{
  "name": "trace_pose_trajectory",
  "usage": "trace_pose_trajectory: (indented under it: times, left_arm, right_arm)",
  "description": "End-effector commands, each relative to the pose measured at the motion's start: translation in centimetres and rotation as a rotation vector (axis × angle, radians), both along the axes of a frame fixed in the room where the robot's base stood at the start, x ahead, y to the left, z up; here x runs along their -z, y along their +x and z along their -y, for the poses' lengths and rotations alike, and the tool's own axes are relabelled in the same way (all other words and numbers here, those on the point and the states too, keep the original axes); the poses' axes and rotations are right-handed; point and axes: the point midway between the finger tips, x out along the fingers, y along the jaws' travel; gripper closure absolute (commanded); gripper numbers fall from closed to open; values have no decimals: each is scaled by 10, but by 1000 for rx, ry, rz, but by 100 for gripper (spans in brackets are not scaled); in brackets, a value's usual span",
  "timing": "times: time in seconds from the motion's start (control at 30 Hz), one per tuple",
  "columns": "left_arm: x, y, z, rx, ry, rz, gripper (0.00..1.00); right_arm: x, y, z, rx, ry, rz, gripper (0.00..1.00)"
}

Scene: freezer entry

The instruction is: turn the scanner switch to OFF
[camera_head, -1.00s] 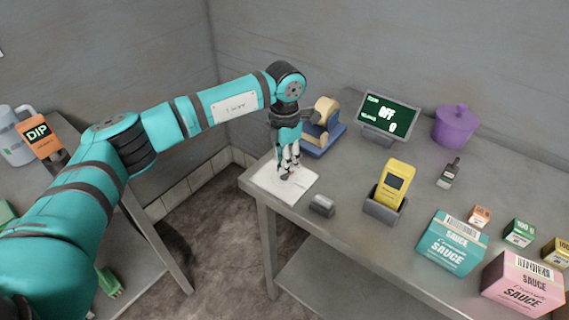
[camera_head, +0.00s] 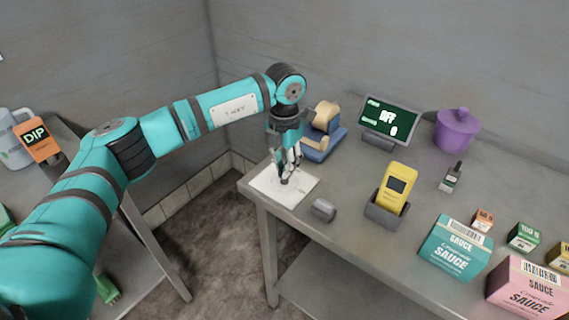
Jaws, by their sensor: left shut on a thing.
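My left gripper (camera_head: 285,176) points down at a white square plate or sheet (camera_head: 302,188) at the table's left corner. Its fingers are shut on a small dark thing at the plate, mostly hidden by the fingers; I cannot tell for sure that it is the switch. A yellow handheld scanner (camera_head: 396,187) stands tilted in a grey holder (camera_head: 383,213), apart from the gripper. My right gripper is not in view.
A tan and blue tape dispenser (camera_head: 325,130) stands close behind the gripper. A small grey block (camera_head: 323,209) lies right of the plate.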

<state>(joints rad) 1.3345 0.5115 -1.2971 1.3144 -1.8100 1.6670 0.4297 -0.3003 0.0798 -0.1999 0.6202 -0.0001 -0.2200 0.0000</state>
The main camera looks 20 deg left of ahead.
Motion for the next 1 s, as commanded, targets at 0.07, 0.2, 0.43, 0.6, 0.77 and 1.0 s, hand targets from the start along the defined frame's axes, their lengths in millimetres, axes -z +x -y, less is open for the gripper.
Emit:
trace_pose_trajectory:
  times: [0.07,0.2,0.43,0.6,0.77,1.0]
  left_arm:
    - [-1,1,-1,-3,0,2,100]
    - [-1,1,-1,-3,0,2,76]
    - [0,0,0,-1,0,1,64]
    - [-3,0,0,-1,0,1,64]
    - [-23,1,0,-1,-1,5,64]
    - [-74,1,0,-1,-1,5,64]
  right_arm:
    - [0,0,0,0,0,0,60]
    - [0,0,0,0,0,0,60]
    - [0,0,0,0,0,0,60]
    - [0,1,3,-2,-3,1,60]
    - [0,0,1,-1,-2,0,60]
    - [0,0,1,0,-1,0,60]
